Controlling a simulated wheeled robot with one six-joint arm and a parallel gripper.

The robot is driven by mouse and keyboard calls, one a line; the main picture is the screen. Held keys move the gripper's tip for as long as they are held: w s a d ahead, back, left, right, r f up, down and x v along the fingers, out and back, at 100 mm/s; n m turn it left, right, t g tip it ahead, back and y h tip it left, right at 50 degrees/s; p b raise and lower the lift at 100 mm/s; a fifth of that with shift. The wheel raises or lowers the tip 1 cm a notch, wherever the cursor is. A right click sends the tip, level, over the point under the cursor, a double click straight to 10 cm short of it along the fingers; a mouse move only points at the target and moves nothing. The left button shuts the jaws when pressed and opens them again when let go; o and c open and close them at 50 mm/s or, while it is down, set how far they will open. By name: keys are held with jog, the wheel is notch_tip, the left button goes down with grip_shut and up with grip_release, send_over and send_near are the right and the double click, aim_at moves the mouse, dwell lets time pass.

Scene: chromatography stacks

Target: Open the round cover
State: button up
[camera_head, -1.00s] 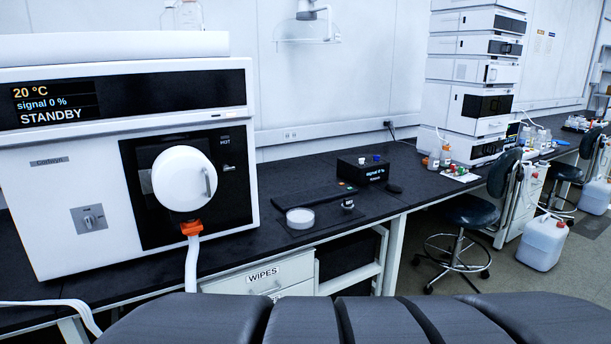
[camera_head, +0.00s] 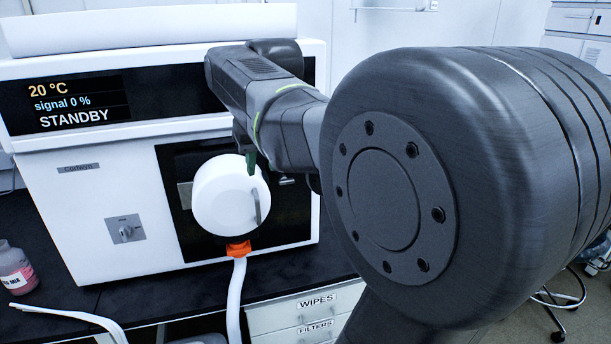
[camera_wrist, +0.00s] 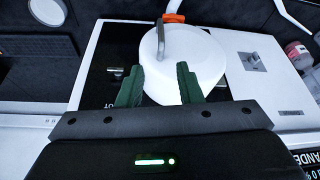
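The round cover (camera_head: 224,197) is a white disc on the black front panel of a white instrument, with a grey bar handle (camera_head: 256,206) near its right edge. In the wrist view the cover (camera_wrist: 200,65) lies past my fingers, with its handle (camera_wrist: 162,42) upper left. My gripper (camera_wrist: 160,82) has two green fingers spread apart, with nothing between them at their tips. In the head view a green finger of my gripper (camera_head: 251,163) overlaps the upper right of the cover, above the handle. Whether it touches the cover I cannot tell. The other finger is hidden.
An orange fitting (camera_head: 238,248) with a white hose (camera_head: 236,300) hangs below the cover. A grey knob (camera_head: 126,232) is on the instrument's front. A bottle with pink liquid (camera_head: 15,268) stands at the left. Labelled drawers (camera_head: 300,315) are below the bench.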

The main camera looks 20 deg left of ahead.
aim_at(257, 199)
jog(key=x, duration=1.3)
jog(key=shift+a+f, duration=0.15)
jog(key=shift+a, duration=0.05)
grip_shut()
